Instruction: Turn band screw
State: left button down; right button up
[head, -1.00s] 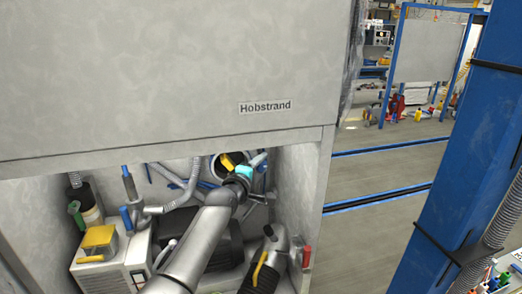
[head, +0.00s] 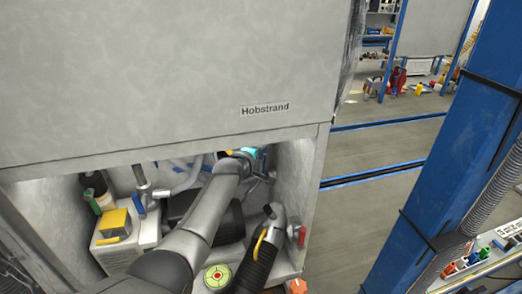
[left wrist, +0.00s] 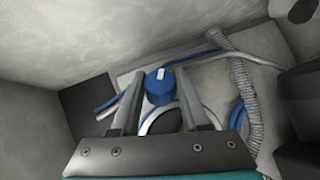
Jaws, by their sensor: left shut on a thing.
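The band screw appears to be the blue knob with a white mark on its top (left wrist: 158,88), in the middle of the left wrist view. My left gripper (left wrist: 160,76) has one finger on each side of this knob and is shut on it. A pale ring-shaped part curves just below the knob, partly hidden by the gripper. In the head view my left gripper (head: 257,158) is deep in the open compartment under the Hobstrand panel. My arm hides most of it and the knob there. My right gripper is not in view.
The panel's lower edge (head: 170,157) hangs above my arm, and the compartment's right wall (head: 296,180) is close. A yellow-topped box (head: 115,225) stands left. A black hose with a yellow handle (head: 262,245) rises right of my arm. Blue cables and a grey corrugated hose (left wrist: 245,95) surround the knob.

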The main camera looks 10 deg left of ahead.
pick_arm(q)
jog(key=shift+c, duration=2.1)
grip_release()
jog(key=shift+s, duration=0.1)
jog(key=shift+s+a+r+p, duration=0.15)
jog(key=shift+s+r+p, duration=0.15)
jog(key=shift+s+p, duration=0.2)
jog(key=p+v, duration=0.3)
jog(key=v, duration=1.1)
